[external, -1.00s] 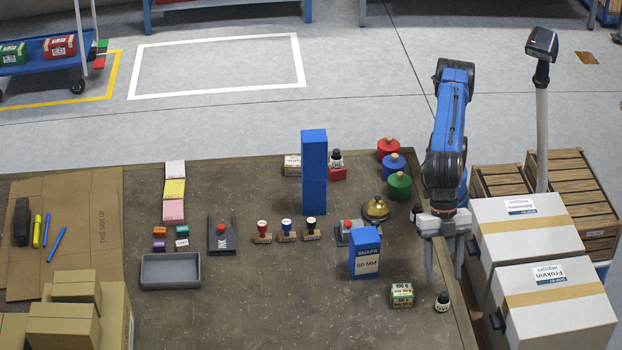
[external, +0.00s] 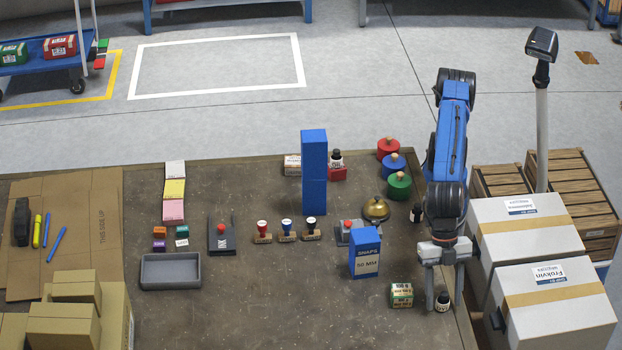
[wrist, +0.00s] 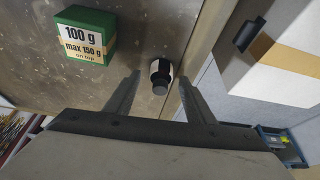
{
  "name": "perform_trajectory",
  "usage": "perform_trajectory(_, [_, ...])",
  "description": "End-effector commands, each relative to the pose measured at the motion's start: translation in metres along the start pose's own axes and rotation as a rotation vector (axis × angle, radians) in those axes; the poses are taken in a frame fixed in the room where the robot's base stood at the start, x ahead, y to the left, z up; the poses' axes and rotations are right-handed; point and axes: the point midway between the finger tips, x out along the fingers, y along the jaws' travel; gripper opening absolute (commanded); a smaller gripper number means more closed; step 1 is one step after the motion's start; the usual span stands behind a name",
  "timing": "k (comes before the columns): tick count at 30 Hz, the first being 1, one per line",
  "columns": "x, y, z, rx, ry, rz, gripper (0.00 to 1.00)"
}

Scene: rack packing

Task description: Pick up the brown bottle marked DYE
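A small dark bottle with a black cap and white label (external: 442,301) stands upright near the table's front right corner. The wrist view shows this bottle (wrist: 160,76) from above, lined up between the fingertips; its label cannot be read. My gripper (external: 445,304) is open and points down over it, with a finger to each side. In the wrist view the gripper (wrist: 159,80) holds nothing, and I cannot tell whether the fingers touch the bottle.
A green box marked 100 g (external: 401,295) stands close left of the bottle. A blue SNAPS box (external: 365,255) is behind it. The table's right edge is close, with white cartons (external: 548,305) beyond. The table's front middle is clear.

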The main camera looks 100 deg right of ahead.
Motion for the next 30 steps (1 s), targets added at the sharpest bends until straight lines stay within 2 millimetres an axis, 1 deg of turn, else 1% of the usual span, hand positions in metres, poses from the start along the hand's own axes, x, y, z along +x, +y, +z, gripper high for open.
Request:
perform_trajectory(1, [0.0, 0.0, 0.0, 0.0, 0.0, 0.0, 0.4])
perform_trajectory(2, [0.0, 0.0, 0.0, 0.0, 0.0, 0.0, 0.33])
perform_trajectory(3, [0.0, 0.0, 0.0, 0.0, 0.0, 0.0, 0.23])
perform_trajectory(5, [0.0, 0.0, 0.0, 0.0, 0.0, 0.0, 0.09])
perform_trajectory(6, [0.0, 0.0, 0.0, 0.0, 0.0, 0.0, 0.04])
perform_trajectory(14, [-0.001, 0.0, 0.0, 0.0, 0.0, 0.0, 0.04])
perform_trajectory(17, [-0.005, 0.0, -0.002, 0.0, 0.0, 0.0, 0.04])
perform_trajectory(19, [-0.011, 0.0, -0.005, 0.0, 0.0, 0.0, 0.04])
perform_trajectory(23, [-0.032, 0.0, -0.014, 0.0, 0.003, 0.001, 0.04])
perform_trajectory(26, [-0.054, 0.0, -0.023, -0.001, 0.003, 0.0, 0.04])
perform_trajectory(30, [-0.088, 0.001, -0.038, -0.001, 0.003, 0.0, 0.04])
